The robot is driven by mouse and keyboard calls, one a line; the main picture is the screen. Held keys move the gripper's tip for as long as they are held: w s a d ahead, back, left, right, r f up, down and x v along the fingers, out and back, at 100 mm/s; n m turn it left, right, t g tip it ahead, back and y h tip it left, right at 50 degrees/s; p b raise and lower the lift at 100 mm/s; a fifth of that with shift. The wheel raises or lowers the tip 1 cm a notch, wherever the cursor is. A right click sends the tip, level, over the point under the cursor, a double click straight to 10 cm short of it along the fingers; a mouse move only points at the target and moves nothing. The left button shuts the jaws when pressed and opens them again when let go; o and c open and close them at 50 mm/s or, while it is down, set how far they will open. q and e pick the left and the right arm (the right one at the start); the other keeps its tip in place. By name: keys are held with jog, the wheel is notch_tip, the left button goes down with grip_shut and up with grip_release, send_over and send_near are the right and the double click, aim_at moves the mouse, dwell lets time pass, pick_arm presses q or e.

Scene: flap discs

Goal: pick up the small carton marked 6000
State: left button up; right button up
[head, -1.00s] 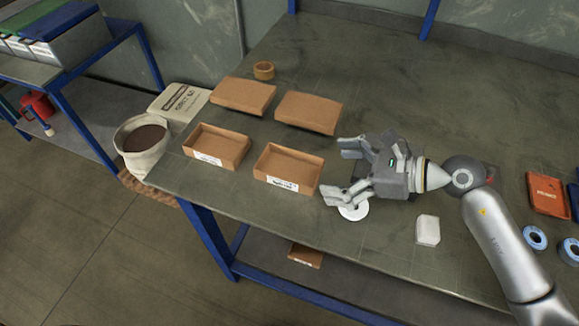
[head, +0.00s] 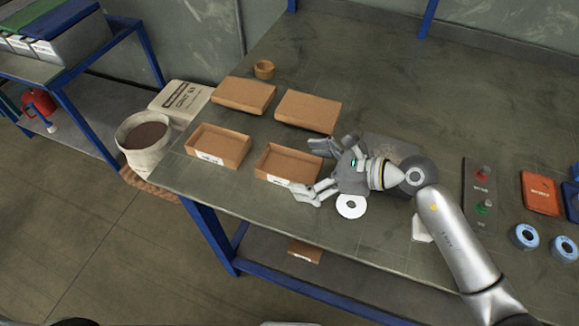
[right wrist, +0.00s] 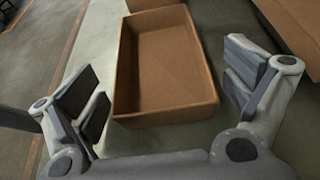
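Two small open cartons with white labels stand at the table's front left: a left one (head: 232,150) and a right one (head: 290,163). The print on their labels is too small to read, so I cannot tell which is marked 6000. My right gripper (head: 309,171) is open at the right end of the right carton, its fingers pointing left. In the right wrist view an empty open carton (right wrist: 165,65) lies ahead, between the lines of the two spread fingers (right wrist: 170,95). I cannot tell whether they touch it. My left gripper is out of view.
Two closed brown boxes (head: 244,94) (head: 308,110) stand behind the open cartons, with a tape roll (head: 264,70) further back. A white disc (head: 351,206) lies near the gripper. A switch panel (head: 480,188), orange box (head: 542,193) and blue rings (head: 525,236) are at right.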

jog(key=c, duration=0.9)
jog(key=shift+r, duration=0.15)
jog(key=shift+r, duration=0.65)
jog(key=s+r+p, duration=0.1)
jog(key=s+r, duration=0.2)
jog(key=s, duration=0.1)
jog(key=s+r+p, duration=0.2)
jog(key=s+r, duration=0.2)
jog(key=s, duration=0.1)
jog(key=s+r+p, duration=0.2)
jog(key=s+r, duration=0.2)
jog(key=s, duration=0.1)
jog(key=shift+a+r, duration=0.1)
jog(key=shift+r, duration=0.15)
